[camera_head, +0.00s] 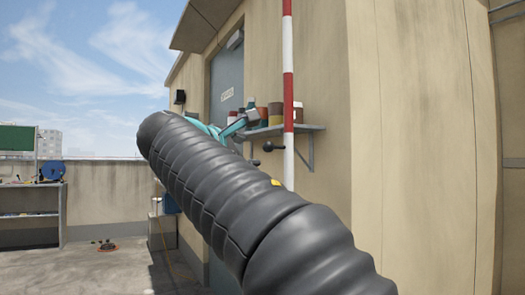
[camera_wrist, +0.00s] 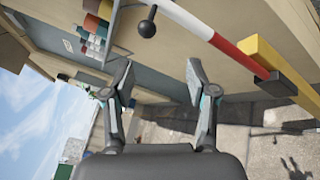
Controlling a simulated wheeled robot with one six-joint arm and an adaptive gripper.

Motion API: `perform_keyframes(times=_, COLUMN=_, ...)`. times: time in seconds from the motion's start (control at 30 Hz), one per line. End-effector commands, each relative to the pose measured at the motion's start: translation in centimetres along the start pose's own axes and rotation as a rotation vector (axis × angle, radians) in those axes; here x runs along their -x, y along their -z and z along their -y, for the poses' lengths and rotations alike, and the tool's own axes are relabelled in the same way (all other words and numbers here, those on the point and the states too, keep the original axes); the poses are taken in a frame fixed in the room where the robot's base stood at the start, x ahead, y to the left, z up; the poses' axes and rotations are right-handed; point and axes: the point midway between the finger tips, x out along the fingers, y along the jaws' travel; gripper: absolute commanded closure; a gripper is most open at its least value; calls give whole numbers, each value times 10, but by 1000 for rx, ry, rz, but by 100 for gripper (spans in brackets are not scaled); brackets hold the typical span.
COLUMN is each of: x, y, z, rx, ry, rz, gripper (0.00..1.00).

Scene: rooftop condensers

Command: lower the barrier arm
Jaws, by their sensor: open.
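The barrier arm (camera_head: 288,70) is a red-and-white striped pole standing upright in front of the beige wall in the head view. A black ball-ended handle (camera_head: 270,147) sticks out from it to the left; the ball also shows at the top of the wrist view (camera_wrist: 147,29). In the wrist view the striped pole (camera_wrist: 232,56) runs diagonally to a yellow post (camera_wrist: 278,66) with a black bracket. My gripper (camera_wrist: 160,82) is open with nothing between its fingers, apart from the handle. My dark sleeved arm hides the pole's lower part in the head view.
A wall shelf (camera_head: 300,130) with several containers is behind the pole. A grey door (camera_head: 227,85) is behind my gripper. A workbench (camera_head: 30,212) with a blue reel stands at the far left. Open rooftop floor (camera_head: 105,270) lies left of my arm.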

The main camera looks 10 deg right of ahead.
Motion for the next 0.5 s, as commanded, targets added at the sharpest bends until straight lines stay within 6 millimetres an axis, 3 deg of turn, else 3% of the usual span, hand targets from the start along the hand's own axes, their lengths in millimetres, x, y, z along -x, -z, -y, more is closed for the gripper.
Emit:
perform_keyframes(times=0.1, x=4, y=0, z=-14, rx=27, ry=-29, rz=30, gripper=43)
perform_keyframes(times=0.23, x=-2, y=-2, z=-18, rx=34, ry=-34, rz=40, gripper=43)
perform_keyframes(times=0.5, x=-47, y=-4, z=-19, rx=34, ry=-31, rz=41, gripper=43)
